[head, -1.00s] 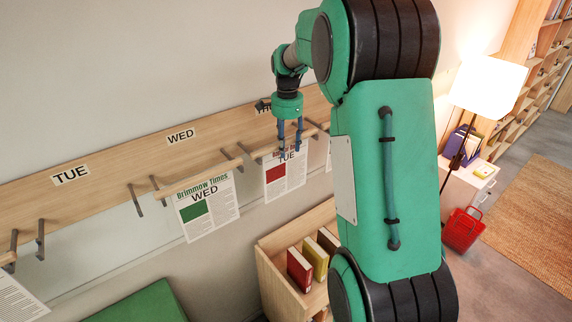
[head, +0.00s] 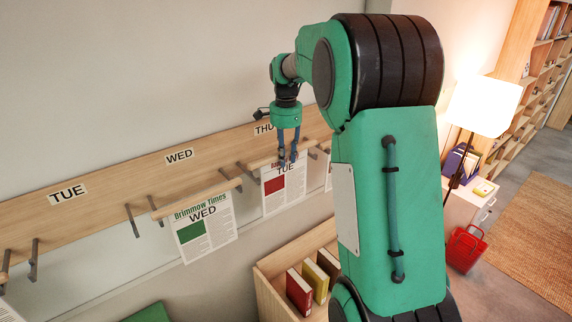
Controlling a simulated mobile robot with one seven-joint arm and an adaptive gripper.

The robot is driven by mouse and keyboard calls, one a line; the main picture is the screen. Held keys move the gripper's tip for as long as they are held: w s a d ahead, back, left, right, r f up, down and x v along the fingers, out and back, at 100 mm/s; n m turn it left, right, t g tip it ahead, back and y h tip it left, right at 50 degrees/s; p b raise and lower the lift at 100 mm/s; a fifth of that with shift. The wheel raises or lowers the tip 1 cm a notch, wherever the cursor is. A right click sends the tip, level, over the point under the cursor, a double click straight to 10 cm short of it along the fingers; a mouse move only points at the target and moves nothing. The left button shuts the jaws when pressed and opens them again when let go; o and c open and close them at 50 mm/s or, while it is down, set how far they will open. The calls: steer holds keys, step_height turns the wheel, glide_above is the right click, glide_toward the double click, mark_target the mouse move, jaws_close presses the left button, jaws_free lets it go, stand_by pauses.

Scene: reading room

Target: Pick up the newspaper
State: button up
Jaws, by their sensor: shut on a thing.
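The newspaper (head: 284,188) with a red block and the word TUE hangs from a wooden rod below the THU label in the head view. My gripper (head: 288,158) points down from above and is shut on the rod near its middle. The fingers cover part of the rod and the paper's title. The rod's left end shows close to a hook; whether it is clear of the hooks I cannot tell.
A second newspaper (head: 204,228), green-blocked and marked WED, hangs to the left on the wall rack (head: 110,190). Empty hooks show under TUE. Below stands a wooden bin (head: 272,290) with several books.

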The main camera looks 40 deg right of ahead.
steer(key=s+a+b, duration=0.1)
steer(key=s+a, duration=0.2)
steer(key=s, duration=0.4)
steer(key=s+a+r+b, duration=0.1)
steer(key=s+a, duration=0.2)
steer(key=s, duration=0.4)
steer(key=shift+s+a+r+b, duration=0.2)
steer(key=shift+s+a+b, duration=0.05)
steer(key=shift+a+b, duration=0.15)
